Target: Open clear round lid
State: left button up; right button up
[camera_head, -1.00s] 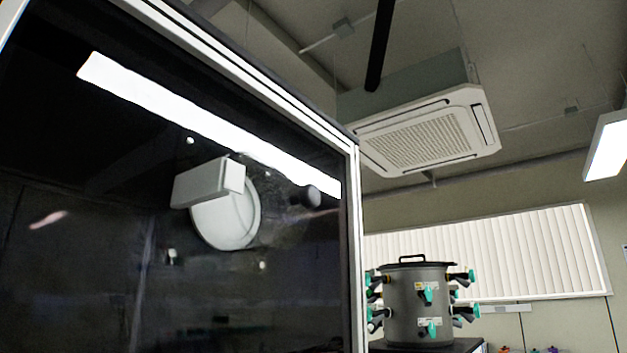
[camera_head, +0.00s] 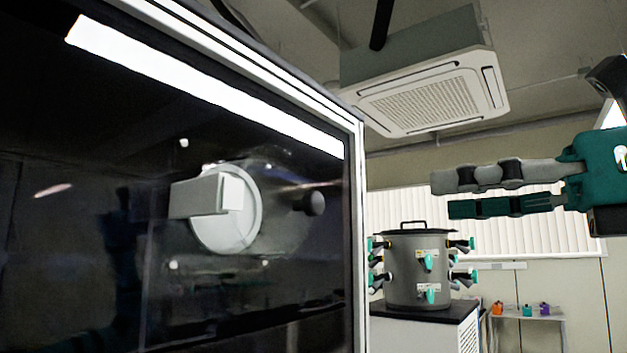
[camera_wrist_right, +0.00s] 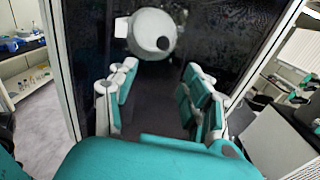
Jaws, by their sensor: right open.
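The clear round lid (camera_head: 285,215) is set on the dark front panel at the left of the head view. Its outline is faint, and a dark round knob (camera_head: 314,202) sticks out from it. A white disc (camera_head: 225,225) shows behind it. In the right wrist view the knob (camera_wrist_right: 163,43) appears in front of the white disc, beyond the fingertips. My right gripper (camera_head: 440,196) is open and empty, to the right of the lid and apart from it. The wrist view shows its fingers spread (camera_wrist_right: 160,82). My left gripper is not in view.
A metal frame edge (camera_head: 357,230) borders the panel on the right. A grey drum (camera_head: 405,275) with several teal-handled valves stands on a cabinet beyond it. The space between my right gripper and the panel looks clear.

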jog(key=p, duration=0.7)
send_near(318, 200)
jog(key=shift+t, duration=0.3)
jog(key=x, duration=0.9)
jog(key=shift+w+a, duration=0.2)
jog(key=shift+a, duration=0.2)
jog(key=shift+w+a+f, duration=0.15)
jog(key=shift+w+a, duration=0.1)
jog(key=shift+a, duration=0.15)
grip_shut()
